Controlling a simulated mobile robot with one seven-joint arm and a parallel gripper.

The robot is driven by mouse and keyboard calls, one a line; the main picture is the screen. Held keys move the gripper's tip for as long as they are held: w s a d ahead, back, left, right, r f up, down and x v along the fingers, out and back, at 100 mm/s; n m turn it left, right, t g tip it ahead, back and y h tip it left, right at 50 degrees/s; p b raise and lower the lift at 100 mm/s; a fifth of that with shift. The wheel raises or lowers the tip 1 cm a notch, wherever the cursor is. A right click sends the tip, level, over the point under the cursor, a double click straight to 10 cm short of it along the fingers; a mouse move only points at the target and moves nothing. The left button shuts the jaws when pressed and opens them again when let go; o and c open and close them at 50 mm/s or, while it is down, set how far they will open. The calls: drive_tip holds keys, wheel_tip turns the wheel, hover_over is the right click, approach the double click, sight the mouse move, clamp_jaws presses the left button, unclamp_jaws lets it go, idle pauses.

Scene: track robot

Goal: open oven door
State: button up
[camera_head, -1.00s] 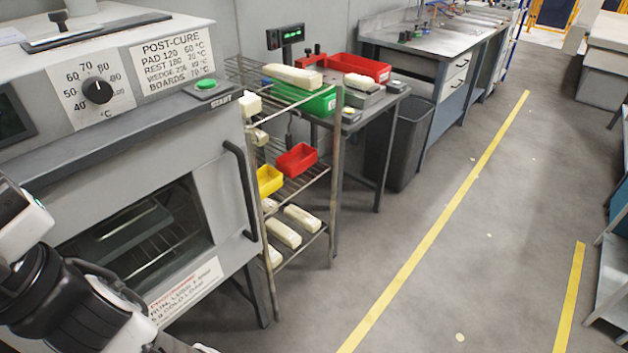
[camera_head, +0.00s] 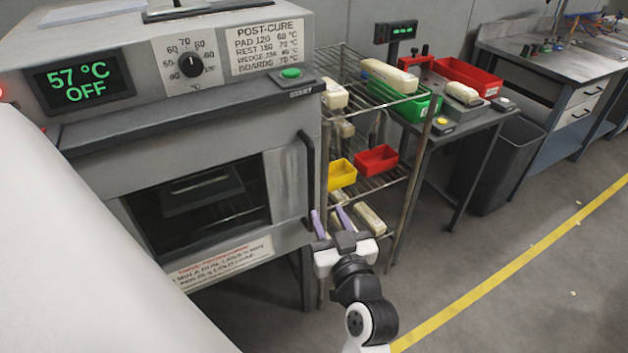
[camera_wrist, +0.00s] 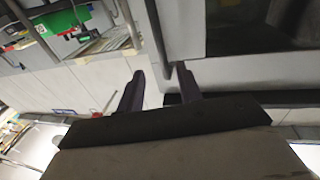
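The oven (camera_head: 90,160) stands at the left in the head view, its display reading 57 °C OFF. Its door (camera_head: 283,190) is shut, with a dark window showing a tray inside. A vertical black handle (camera_head: 308,180) runs down the door's right edge. My gripper (camera_head: 330,222) is open and empty by the lower end of the handle. In the wrist view the two fingers of my gripper (camera_wrist: 158,82) are apart, and the handle (camera_wrist: 155,30) runs down towards the space between them. I cannot tell whether a finger touches it.
A wire rack (camera_head: 405,200) with a yellow bin (camera_head: 341,174), a red bin (camera_head: 377,160) and pale blocks stands close right of the oven. Beyond are a bench and a dark waste bin (camera_head: 503,165). The floor (camera_head: 480,255) at the right is clear.

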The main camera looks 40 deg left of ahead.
sight(312, 186)
drive_tip(key=b+x, duration=0.1)
drive_tip(key=x, duration=0.3)
drive_tip(key=f+b+x, duration=0.1)
drive_tip(key=x, duration=0.3)
drive_tip(key=f+b+x, duration=0.1)
drive_tip(key=b+x, duration=0.1)
drive_tip(key=x, duration=0.2)
drive_tip(key=shift+w+a+f, duration=0.1)
drive_tip(key=shift+w+a, duration=0.25)
drive_tip(key=shift+a, duration=0.2)
drive_tip(key=shift+c, duration=0.5)
clamp_jaws()
